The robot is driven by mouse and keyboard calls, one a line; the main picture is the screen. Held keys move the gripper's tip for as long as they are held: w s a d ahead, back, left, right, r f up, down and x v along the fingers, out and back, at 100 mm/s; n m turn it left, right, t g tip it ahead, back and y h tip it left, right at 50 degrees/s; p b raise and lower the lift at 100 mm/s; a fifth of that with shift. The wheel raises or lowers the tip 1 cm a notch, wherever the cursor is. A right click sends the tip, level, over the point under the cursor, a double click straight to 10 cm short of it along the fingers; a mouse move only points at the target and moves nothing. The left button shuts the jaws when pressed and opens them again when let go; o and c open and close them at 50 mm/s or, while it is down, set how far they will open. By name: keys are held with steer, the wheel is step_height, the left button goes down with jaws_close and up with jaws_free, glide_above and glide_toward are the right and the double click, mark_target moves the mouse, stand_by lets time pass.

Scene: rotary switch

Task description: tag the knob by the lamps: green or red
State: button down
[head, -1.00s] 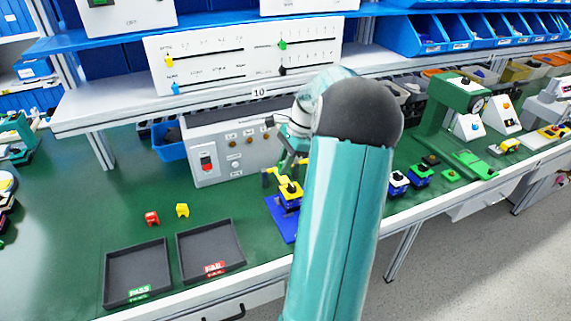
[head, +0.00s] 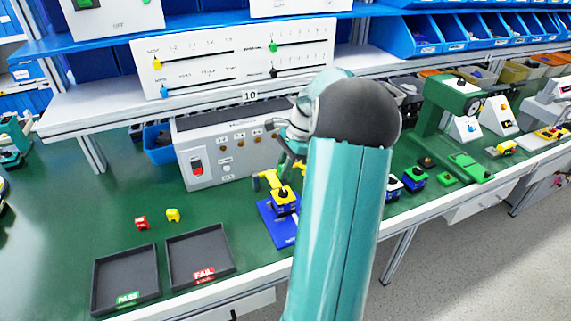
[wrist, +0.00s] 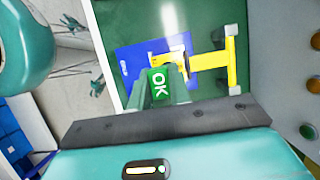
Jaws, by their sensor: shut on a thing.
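The rotary switch is a yellow-topped block (head: 285,203) with a dark blue part, on a blue plate (head: 275,228) beside a yellow clamp (head: 264,181). In the wrist view the blue plate (wrist: 133,62) and yellow clamp (wrist: 218,60) lie beyond my gripper. My gripper (wrist: 165,84) is shut on a green tag marked OK (wrist: 159,83), apparently above the plate. The knob is mostly hidden there. My arm hides much of my gripper in the head view. The grey box (head: 215,165) carries small brownish lamps (head: 239,138); I cannot tell which are lit.
A red piece (head: 141,223) and a yellow piece (head: 173,215) lie on the green bench. A PASS tray (head: 125,278) and a FAIL tray (head: 200,255) are in front. More switch blocks (head: 413,178) stand right of my arm. A shelf (head: 170,103) overhangs the back.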

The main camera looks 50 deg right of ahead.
steer(key=shift+s+f, duration=0.1)
steer(key=shift+f, duration=2.4)
steer(key=shift+f, duration=0.95)
steer(key=c, duration=1.2)
jaws_free()
steer(key=v, duration=1.3)
steer(key=shift+r, duration=0.35)
steer(key=shift+s+d, duration=0.15)
steer(key=shift+r, duration=0.1)
step_height(320, 180, up, 9)
